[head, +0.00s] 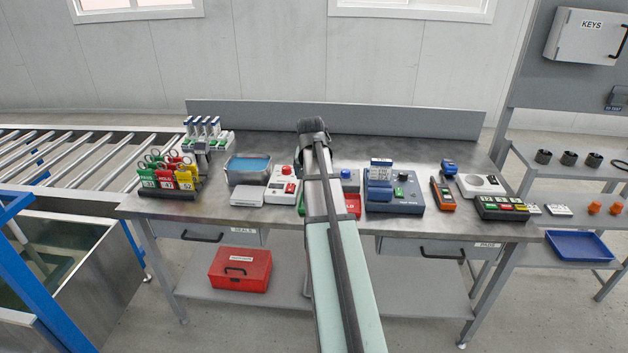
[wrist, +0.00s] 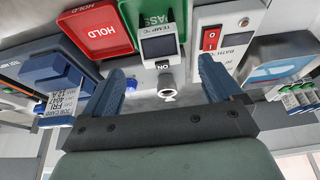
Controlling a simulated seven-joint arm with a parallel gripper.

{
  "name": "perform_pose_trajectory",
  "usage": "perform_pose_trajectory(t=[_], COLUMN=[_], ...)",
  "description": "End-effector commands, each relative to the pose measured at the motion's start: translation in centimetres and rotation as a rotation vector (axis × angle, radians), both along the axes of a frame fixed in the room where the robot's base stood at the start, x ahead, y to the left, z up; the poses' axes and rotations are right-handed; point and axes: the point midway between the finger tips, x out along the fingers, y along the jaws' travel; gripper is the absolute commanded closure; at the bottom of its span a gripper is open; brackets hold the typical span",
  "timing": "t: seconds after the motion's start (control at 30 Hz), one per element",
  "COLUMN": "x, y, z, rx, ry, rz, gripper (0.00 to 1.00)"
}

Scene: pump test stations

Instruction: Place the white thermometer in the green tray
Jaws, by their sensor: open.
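In the wrist view, the white thermometer (wrist: 162,60), with a dark display marked TEMP °C and an ON label, lies between and beyond the fingers of my gripper (wrist: 163,86). The gripper is open, with a blue finger on either side and a visible gap to the thermometer. The green tray (wrist: 143,14), marked PASS, is just beyond the thermometer's display end; I cannot tell whether they touch. In the head view, my arm hides the gripper, the thermometer and most of the green tray (head: 301,207).
A red HOLD tray (wrist: 92,30) adjoins the green tray. A white bath control box (head: 282,185) and a water basin (head: 248,165) stand left of my arm. A blue-grey test unit (head: 394,192) stands to the right. The bench's front strip is mostly clear.

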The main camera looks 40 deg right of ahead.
Motion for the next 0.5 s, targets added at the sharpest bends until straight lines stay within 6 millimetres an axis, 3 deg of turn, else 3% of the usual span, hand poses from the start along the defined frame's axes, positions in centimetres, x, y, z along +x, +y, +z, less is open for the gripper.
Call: perform_pose_trajectory(t=[0.5], x=[-0.36], y=[0.36], z=[1.14], rx=[0.001], ry=[0.001], rz=[0.000], gripper=[0.08])
